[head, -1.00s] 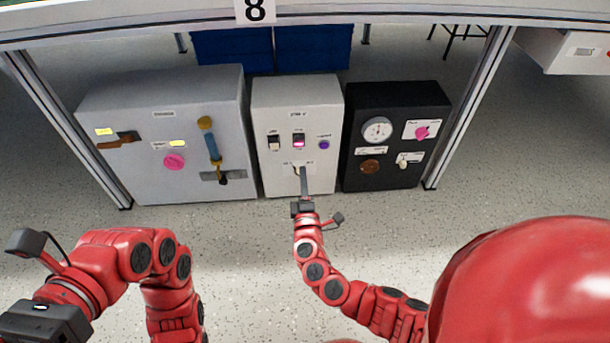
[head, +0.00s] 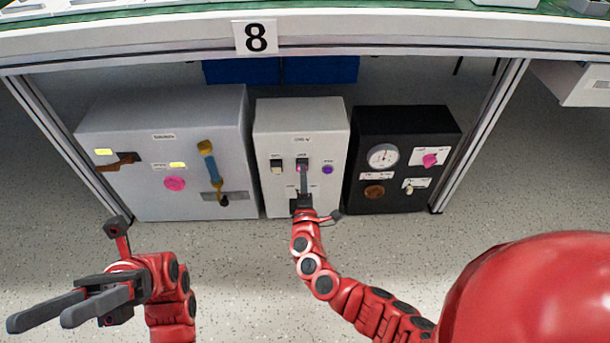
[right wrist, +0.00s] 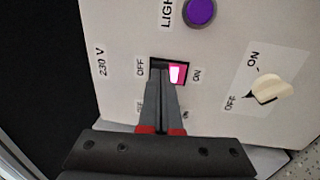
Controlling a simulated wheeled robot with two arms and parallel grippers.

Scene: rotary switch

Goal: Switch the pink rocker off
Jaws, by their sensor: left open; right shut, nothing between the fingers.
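The pink rocker (head: 299,168) sits on the upper middle of the white panel box (head: 262,130). In the right wrist view the pink rocker (right wrist: 177,74) shows lit pink on its ON side. My right gripper (head: 303,172) is shut and empty, its fingers pointing at the rocker. In the right wrist view its fingertips (right wrist: 161,78) overlap the OFF side of the rocker and hide that part. I cannot tell whether they touch it. My left gripper (head: 40,316) is open and empty at the lower left, away from the panels.
A grey box (head: 120,196) stands left and a black box (head: 361,146) right. A table edge (head: 150,51) runs above.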

